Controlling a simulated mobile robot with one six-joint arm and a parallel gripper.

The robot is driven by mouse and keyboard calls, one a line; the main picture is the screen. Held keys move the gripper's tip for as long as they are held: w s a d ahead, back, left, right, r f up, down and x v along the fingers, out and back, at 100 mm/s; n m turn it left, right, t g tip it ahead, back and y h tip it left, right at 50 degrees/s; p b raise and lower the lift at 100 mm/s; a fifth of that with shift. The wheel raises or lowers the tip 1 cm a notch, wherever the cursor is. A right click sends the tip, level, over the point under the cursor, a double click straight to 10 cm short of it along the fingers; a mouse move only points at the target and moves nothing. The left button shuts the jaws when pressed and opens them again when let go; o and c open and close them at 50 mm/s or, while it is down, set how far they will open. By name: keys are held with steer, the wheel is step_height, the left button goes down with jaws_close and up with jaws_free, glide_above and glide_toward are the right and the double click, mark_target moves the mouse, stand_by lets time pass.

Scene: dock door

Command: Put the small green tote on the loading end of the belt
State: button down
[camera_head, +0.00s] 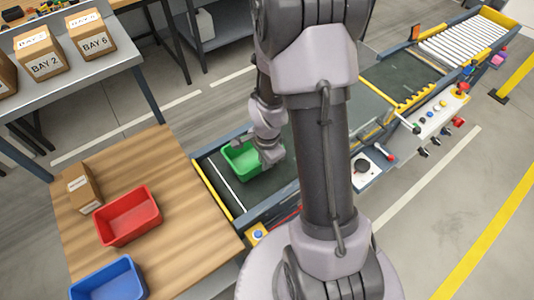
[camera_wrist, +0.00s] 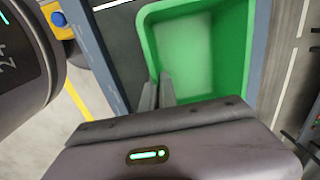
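The small green tote (camera_head: 238,163) is at the left end of the dark belt (camera_head: 283,176), upright and apparently empty. My gripper (camera_head: 268,160) is at the tote's right side in the head view, and my arm hides part of the belt there. In the wrist view the green tote (camera_wrist: 235,50) fills the upper middle. My gripper's two grey fingers (camera_wrist: 158,92) are close together at its near left rim, one outside the wall and one inside. They look shut on the rim. I cannot tell for sure whether the tote's base rests on the belt.
A wooden table (camera_head: 185,215) left of the belt holds a red tote (camera_head: 128,216), a blue tote (camera_head: 108,280) and a small carton (camera_head: 84,187). The belt has raised side rails. A control panel (camera_head: 433,113) stands along its right side. Labelled boxes (camera_head: 90,34) sit on a grey bench.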

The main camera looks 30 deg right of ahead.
steer(key=shift+s+a+f+b, duration=0.15)
steer(key=shift+s+f, duration=0.05)
steer(key=shift+f, duration=0.25)
steer(key=shift+s+a+f+b, duration=0.1)
steer(key=shift+s+f+b, duration=0.05)
steer(key=shift+f, duration=0.3)
steer(key=shift+d+r, duration=0.15)
steer(key=shift+a+f, duration=0.2)
steer(key=c, duration=1.7)
jaws_free()
steer(key=shift+r, duration=0.1)
steer(key=shift+r, duration=0.1)
